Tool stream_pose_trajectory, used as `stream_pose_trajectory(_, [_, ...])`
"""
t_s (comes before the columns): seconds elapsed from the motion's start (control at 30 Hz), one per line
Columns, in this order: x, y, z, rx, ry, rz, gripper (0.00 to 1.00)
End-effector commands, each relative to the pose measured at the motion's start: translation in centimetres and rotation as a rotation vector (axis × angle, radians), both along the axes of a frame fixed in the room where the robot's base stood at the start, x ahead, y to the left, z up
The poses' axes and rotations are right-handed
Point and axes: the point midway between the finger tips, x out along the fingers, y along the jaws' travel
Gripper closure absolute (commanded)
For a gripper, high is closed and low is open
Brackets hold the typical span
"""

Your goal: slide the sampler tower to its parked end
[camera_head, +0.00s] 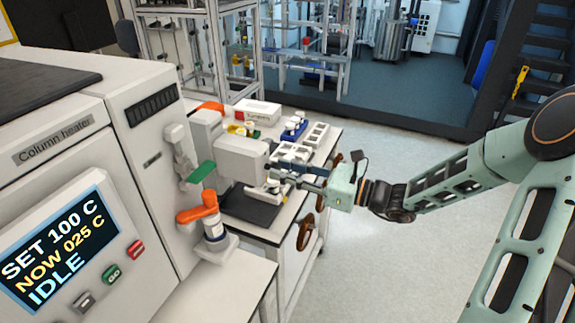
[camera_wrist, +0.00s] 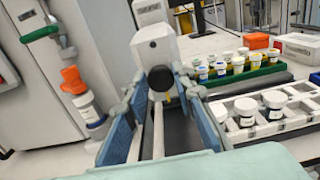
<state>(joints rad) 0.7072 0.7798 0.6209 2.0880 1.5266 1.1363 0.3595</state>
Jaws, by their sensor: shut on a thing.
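The sampler tower (camera_head: 240,158) is a white block on the bench, right of the tall column heater cabinet. In the wrist view the tower (camera_wrist: 153,46) stands straight ahead, with a dark round knob (camera_wrist: 161,77) on its near side. My gripper (camera_head: 274,172) reaches in from the right, its fingers at the tower's near face. In the wrist view the blue-padded fingers of my gripper (camera_wrist: 160,84) stand on either side of the knob and are shut on it. The exact contact at the pads is partly hidden. A dark plate (camera_head: 250,210) lies below the tower.
An orange-handled device (camera_head: 209,220) stands in front, left of the tower. A green part (camera_head: 200,172) sticks out from the cabinet (camera_head: 140,140). Vial racks (camera_wrist: 245,75) and a white rack (camera_wrist: 270,115) stand close to the right of my fingers. Open floor (camera_head: 400,150) lies right of the bench.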

Motion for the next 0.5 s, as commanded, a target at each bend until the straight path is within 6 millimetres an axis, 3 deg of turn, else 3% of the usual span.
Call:
stream_pose_trajectory(0.3, [-0.64,0.34,-0.2,0.0,0.004,0.014,1.0])
stream_pose_trajectory(0.33, [-0.65,0.35,-0.21,0.0,0.004,0.014,0.75])
stream_pose_trajectory(0.5, [-0.57,0.33,-0.18,0.0,0.004,0.012,0.59])
